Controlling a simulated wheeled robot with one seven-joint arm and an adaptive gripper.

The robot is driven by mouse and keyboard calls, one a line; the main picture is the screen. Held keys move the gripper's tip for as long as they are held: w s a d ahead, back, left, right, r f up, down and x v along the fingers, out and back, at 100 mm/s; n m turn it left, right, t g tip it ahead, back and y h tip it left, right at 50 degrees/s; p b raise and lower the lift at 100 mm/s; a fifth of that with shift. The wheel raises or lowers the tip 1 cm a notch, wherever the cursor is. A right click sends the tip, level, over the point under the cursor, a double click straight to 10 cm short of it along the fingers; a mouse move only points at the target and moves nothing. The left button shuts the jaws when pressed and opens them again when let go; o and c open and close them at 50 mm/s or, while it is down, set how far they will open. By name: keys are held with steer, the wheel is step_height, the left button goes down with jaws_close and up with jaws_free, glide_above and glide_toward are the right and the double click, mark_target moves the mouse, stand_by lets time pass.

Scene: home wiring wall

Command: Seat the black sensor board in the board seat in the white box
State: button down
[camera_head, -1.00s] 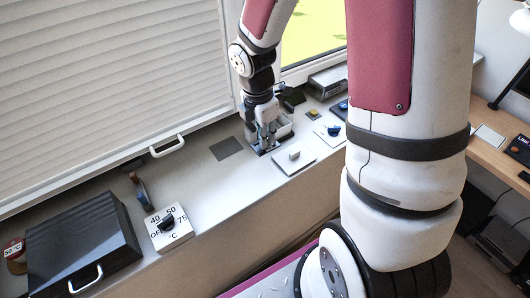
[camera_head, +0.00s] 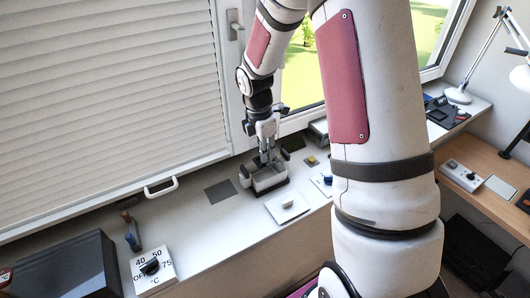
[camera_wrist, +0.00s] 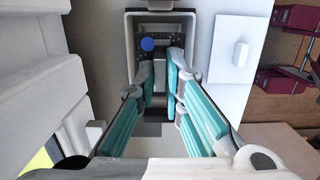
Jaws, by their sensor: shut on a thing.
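The white box (camera_head: 270,182) stands open on the white sill in the head view. Its rim also shows in the wrist view (camera_wrist: 160,15), around a dark interior. My gripper (camera_head: 265,158) points down into the box opening. In the wrist view its teal-padded fingers (camera_wrist: 159,72) are close together inside the rim outline. The black sensor board (camera_wrist: 147,45), with a round blue part, shows at the fingertips, and the gripper is shut on it. The fingers hide part of the board. The board seat cannot be made out, nor whether the board touches it.
A white plate with a raised grip (camera_head: 287,207) lies just in front of the box. A dark grey square (camera_head: 220,191) lies left of it. A dial block (camera_head: 152,268) and dark case (camera_head: 65,272) stand farther left. The window stands close behind.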

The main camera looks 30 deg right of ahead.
stand_by(0.3)
steer(key=shift+f+b, duration=0.45)
steer(key=shift+f, duration=2.5)
steer(key=shift+f, duration=0.9)
stand_by(0.3)
steer(key=c, duration=1.6)
jaws_free()
steer(key=r, duration=0.4)
steer(key=a+r, duration=0.1)
steer(key=r, duration=0.7)
steer(key=shift+a, duration=0.2)
